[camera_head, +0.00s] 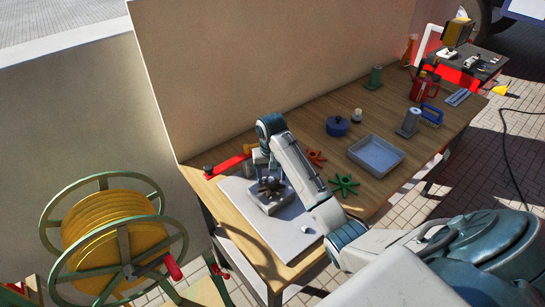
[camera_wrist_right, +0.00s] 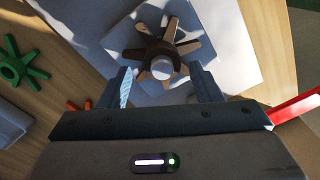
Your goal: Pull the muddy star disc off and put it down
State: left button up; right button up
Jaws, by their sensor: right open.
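The muddy star disc (camera_head: 270,187) is brown with several blunt arms. It sits on a grey square block (camera_head: 274,205) at the left end of the table; in the wrist view the disc (camera_wrist_right: 150,46) lies around a pale round post tip (camera_wrist_right: 162,68). My right gripper (camera_wrist_right: 165,82) is open, its fingers apart on either side of the disc's near edge, with nothing held. In the head view the right gripper (camera_head: 262,163) is over the block's far side, partly hidden by its own arm. My left gripper is not in view.
A pale board (camera_head: 292,238) lies under the block. A green star (camera_head: 344,184) and a red star (camera_head: 315,157) lie to the right, before a grey tray (camera_head: 399,157). A red bar (camera_head: 229,164) lies at the left. A wall stands behind the table.

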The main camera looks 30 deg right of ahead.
jog(key=shift+s+a+f, duration=0.2)
jog(key=shift+f, duration=0.15)
jog(key=shift+a+f, duration=0.15)
jog(key=shift+f, duration=0.15)
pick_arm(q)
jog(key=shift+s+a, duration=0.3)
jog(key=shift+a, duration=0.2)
pick_arm(e)
jog(key=shift+d+f, duration=0.1)
jog(key=shift+d, duration=0.1)
jog(key=shift+a, duration=0.1)
jog(key=c, duration=1.1)
jog(key=o, duration=0.3)
jog(key=shift+c, duration=1.3)
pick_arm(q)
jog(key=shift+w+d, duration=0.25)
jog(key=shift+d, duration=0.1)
pick_arm(e)
jog(key=shift+w+r, duration=0.1)
jog(key=shift+r, duration=0.2)
